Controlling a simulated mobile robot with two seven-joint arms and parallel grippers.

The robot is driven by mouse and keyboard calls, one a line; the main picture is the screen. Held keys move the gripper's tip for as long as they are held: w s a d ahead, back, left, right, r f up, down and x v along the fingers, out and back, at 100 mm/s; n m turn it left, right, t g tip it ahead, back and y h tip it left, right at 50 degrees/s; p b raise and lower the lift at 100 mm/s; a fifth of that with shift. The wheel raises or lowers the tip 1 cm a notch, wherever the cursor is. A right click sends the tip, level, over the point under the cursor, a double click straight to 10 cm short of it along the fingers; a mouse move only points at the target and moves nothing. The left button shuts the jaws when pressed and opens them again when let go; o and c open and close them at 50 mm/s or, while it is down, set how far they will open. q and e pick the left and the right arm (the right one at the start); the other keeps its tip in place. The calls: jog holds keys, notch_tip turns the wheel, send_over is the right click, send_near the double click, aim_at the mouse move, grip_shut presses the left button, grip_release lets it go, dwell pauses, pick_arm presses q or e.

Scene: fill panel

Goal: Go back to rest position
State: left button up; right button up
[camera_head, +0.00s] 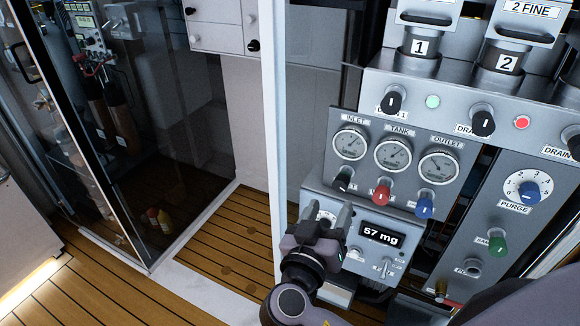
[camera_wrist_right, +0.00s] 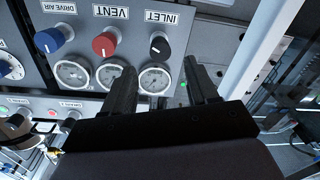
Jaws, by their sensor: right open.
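My right gripper (camera_head: 326,222) is open and empty in the head view, in front of the lower left part of the fill panel (camera_head: 338,115). Its two fingers point up and stand apart, just left of the 57 mg display (camera_head: 382,235). In the right wrist view the open gripper (camera_wrist_right: 162,90) shows with nothing between its fingers. Beyond them are the inlet gauge (camera_wrist_right: 154,80) and the black inlet knob (camera_wrist_right: 160,47). I cannot tell from these views whether the fingers touch the panel. My left gripper is in neither view.
The panel carries a red vent knob (camera_head: 381,192), a blue knob (camera_head: 424,206), a purge dial (camera_head: 528,190) and a green knob (camera_head: 497,244). A white post (camera_head: 273,130) stands left of the panel. A glass-fronted cabinet (camera_head: 165,150) is further left. Bare wooden floor (camera_head: 225,245) lies between.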

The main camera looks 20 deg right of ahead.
jog(key=s+a+f+n+g+y, duration=0.25)
jog(key=f+n+y, duration=0.55)
jog(key=f, duration=0.9)
jog(key=s+f+y, duration=0.5)
jog(key=s+y, duration=0.2)
jog(key=s, duration=0.3)
jog(key=shift+a+f+t, duration=0.35)
